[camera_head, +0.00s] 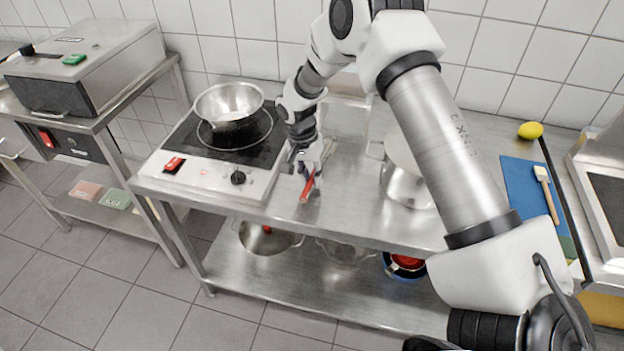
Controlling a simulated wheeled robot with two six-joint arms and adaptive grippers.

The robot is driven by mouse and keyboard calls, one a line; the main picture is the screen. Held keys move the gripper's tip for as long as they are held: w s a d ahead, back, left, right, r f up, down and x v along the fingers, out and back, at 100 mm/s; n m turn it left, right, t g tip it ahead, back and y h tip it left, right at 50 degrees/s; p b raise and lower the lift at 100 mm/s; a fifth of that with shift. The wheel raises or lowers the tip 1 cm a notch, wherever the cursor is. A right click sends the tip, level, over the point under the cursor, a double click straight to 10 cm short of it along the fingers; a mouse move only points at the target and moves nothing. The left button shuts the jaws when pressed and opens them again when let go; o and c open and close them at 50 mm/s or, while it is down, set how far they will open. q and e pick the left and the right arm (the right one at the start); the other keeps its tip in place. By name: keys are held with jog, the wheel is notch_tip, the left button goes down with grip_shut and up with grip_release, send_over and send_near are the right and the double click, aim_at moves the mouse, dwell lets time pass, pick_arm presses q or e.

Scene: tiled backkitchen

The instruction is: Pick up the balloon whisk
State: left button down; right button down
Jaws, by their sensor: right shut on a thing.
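The balloon whisk (308,187) shows as a red handle at the front of the steel table, just right of the hob. My right gripper (308,167) reaches down over it from above and is shut on it. The handle sticks out toward the front edge. The rest of the whisk is mostly hidden behind the gripper, and I cannot tell whether it touches the tabletop. My left gripper is not in view.
A large pot (405,188) stands to the right, partly behind my arm. A blue board (520,185) with a brush (546,190) and a lemon (530,130) lie farther right. Pans occupy the lower shelf (300,285).

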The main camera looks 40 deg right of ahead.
notch_tip(320, 180, up, 2)
jog(key=shift+a+r+b, duration=0.15)
jog(key=shift+b, duration=0.15)
jog(key=s+a+r+b, duration=0.1)
jog(key=s+a+b, duration=0.1)
jog(key=s+a, duration=0.7)
jog(key=a, duration=0.4)
jog(key=shift+r, duration=0.25)
jog(key=shift+a, duration=0.1)
